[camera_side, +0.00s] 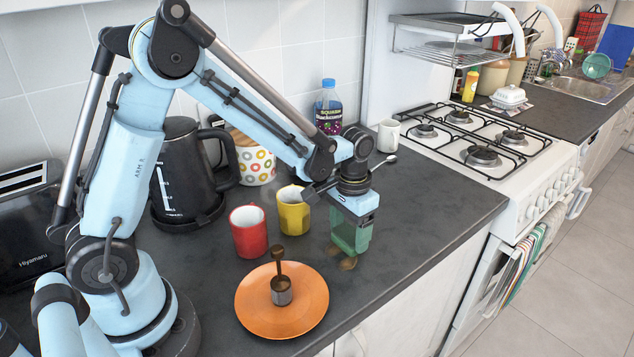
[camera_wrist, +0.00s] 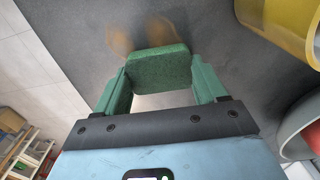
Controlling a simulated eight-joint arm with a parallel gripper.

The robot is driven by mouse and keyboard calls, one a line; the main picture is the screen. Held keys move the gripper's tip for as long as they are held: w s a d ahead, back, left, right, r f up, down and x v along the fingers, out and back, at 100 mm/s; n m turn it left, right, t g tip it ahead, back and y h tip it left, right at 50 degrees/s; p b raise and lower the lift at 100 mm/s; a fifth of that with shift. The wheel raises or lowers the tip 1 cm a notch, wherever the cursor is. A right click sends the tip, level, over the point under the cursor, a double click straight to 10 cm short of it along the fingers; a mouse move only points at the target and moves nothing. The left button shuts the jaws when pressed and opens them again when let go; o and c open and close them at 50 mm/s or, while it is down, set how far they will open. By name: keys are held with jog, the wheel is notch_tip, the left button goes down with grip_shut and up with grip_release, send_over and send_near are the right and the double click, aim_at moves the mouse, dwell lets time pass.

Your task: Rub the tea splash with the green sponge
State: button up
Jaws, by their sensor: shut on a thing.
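The green sponge (camera_wrist: 157,68) is held between the green fingers of my gripper (camera_side: 350,240), which points down over the dark counter near its front edge. The tea splash (camera_side: 348,263) is a pair of small brown patches at the foot of my gripper. In the wrist view the splash (camera_wrist: 121,36) shows just beyond the sponge's far edge, and the sponge may hide part of it. I cannot tell whether the sponge touches the counter.
A yellow mug (camera_side: 293,212) and a red mug (camera_side: 248,232) stand left of my gripper. An orange plate (camera_side: 252,308) with a small metal cup and brown-handled tool (camera_side: 281,288) lies in front. A white mug (camera_side: 388,136) and spoon are behind. The counter to the right is clear.

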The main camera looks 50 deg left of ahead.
jog(key=shift+w+f, duration=0.15)
jog(key=shift+w, duration=1.1)
jog(key=shift+w+r, duration=0.1)
jog(key=shift+r, duration=0.25)
notch_tip(320, 180, up, 8)
jog(key=shift+f, duration=0.25)
